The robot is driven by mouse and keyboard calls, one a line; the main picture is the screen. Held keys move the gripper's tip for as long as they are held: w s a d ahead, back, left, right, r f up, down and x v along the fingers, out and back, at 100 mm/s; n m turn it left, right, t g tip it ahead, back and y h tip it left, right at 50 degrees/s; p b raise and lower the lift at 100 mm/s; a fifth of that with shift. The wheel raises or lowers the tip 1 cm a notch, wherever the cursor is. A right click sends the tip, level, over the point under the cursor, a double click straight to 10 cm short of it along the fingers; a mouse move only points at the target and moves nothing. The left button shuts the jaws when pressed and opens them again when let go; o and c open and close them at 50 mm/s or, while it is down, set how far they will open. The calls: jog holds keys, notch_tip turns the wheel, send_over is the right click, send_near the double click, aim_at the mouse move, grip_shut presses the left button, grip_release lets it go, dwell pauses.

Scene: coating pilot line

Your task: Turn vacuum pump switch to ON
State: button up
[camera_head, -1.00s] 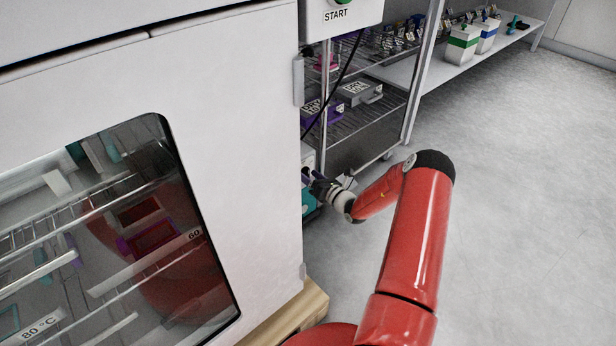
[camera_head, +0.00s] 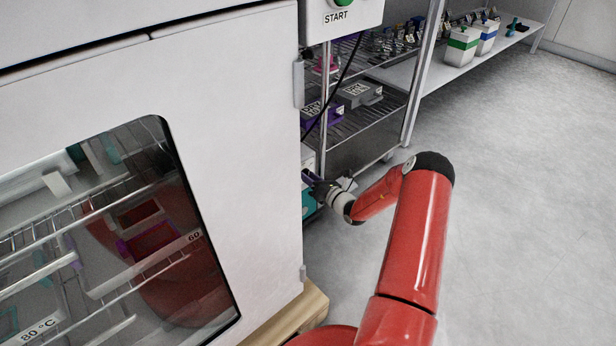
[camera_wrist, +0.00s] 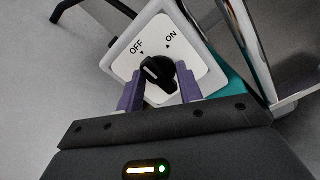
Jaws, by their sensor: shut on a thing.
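The vacuum pump switch is a black rotary knob (camera_wrist: 158,70) on a white plate marked OFF and ON, seen in the wrist view. The knob's pointer end is towards the OFF side of the plate. My gripper (camera_wrist: 160,92) has its two purple fingers on either side of the knob, shut on it. In the head view my gripper (camera_head: 312,180) reaches behind the right edge of the white oven. There the knob is hidden, and only a bit of the teal and white pump (camera_head: 308,203) shows.
The white oven (camera_head: 250,150) with a glass window stands close on the left of my arm. A wire rack (camera_head: 365,122) with boxes stands behind the gripper. A black cable (camera_head: 335,95) hangs down near the oven edge. Open floor (camera_head: 520,200) lies on the right.

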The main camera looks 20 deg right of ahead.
jog(key=m+p, duration=0.1)
jog(key=m, duration=0.5)
jog(key=m+p, duration=0.1)
jog(key=m, duration=0.3)
jog(key=shift+m, duration=0.4)
jog(key=o, duration=0.7)
jog(key=shift+m, duration=0.4)
jog(key=shift+c, duration=0.2)
jog(key=o, duration=0.5)
